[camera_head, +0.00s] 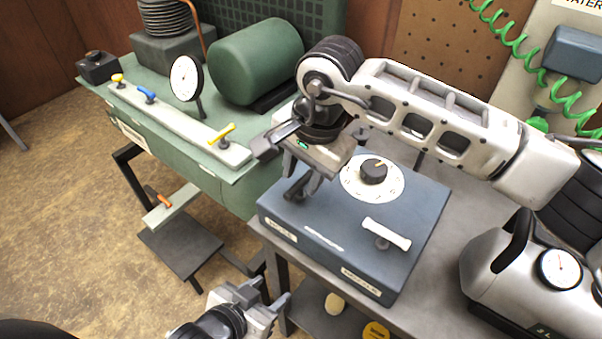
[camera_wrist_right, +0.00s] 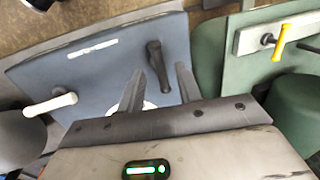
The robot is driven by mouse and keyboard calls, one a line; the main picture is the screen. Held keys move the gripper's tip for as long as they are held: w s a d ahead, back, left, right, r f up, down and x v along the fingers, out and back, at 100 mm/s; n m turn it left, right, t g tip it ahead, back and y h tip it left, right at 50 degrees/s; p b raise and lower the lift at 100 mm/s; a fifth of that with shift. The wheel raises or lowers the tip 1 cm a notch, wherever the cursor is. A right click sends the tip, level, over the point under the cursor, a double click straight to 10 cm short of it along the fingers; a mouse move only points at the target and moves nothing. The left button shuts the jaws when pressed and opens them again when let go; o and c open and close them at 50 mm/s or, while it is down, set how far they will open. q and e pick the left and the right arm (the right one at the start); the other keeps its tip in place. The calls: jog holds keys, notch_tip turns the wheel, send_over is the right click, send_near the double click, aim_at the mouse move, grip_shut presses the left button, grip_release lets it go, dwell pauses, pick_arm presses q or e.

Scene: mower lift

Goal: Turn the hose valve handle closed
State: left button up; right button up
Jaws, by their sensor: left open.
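Several lever handles show, and I cannot tell from labels which is the hose valve handle. A black lever (camera_head: 296,190) stands on the blue-grey box (camera_head: 420,205); in the right wrist view the black lever (camera_wrist_right: 158,62) lies just beyond and between the fingertips. My right gripper (camera_head: 301,176) is open above it; its fingers show apart and empty in the right wrist view (camera_wrist_right: 160,75). A white lever (camera_head: 386,233) is on the same box, and a yellow lever (camera_head: 222,134) is on the green bench. My left gripper (camera_head: 268,291) is open and empty, low in front of the table.
The green bench (camera_head: 190,165) carries a gauge (camera_head: 186,78), a green tank (camera_head: 257,60) and a blue lever (camera_head: 147,94). An orange lever (camera_head: 160,198) is lower down. A dial (camera_head: 374,171) sits on the box. A silver tank (camera_head: 490,262) stands right.

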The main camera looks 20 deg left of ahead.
jog(key=shift+a+f, duration=0.15)
jog(key=shift+f, duration=0.8)
jog(key=shift+c, duration=0.3)
jog(key=shift+w, duration=0.1)
grip_shut()
